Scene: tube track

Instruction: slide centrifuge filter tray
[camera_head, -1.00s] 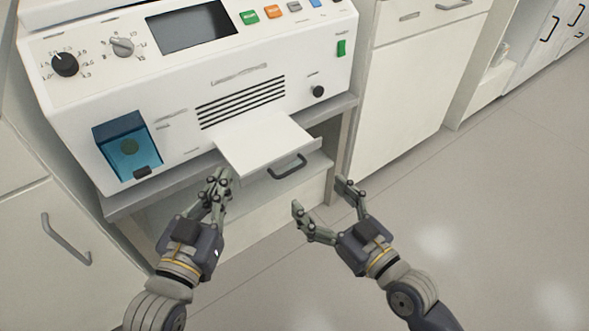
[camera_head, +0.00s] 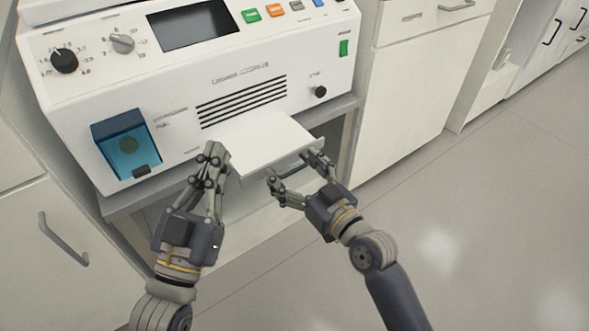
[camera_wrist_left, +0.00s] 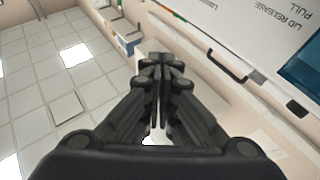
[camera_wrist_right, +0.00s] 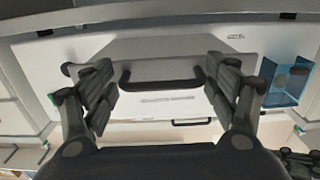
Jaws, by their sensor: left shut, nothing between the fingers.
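The white filter tray (camera_head: 262,143) sticks out flat from a slot in the front of the white centrifuge (camera_head: 170,105). A dark bar handle (camera_wrist_right: 162,84) shows between the right fingers in the right wrist view. My right gripper (camera_head: 296,170) is open at the tray's front edge, one finger to each side of the handle; I cannot tell whether it touches. My left gripper (camera_head: 213,152) is shut and empty beside the tray's left edge, partly covering the machine front there. In the left wrist view its fingertips (camera_wrist_left: 163,62) are together.
A blue window (camera_head: 125,145) is on the machine's left front, with vents (camera_head: 242,102) above the tray. The machine stands on a grey bench (camera_head: 118,206). White cabinets (camera_head: 428,85) stand to the right. The floor (camera_head: 480,230) at the right is clear.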

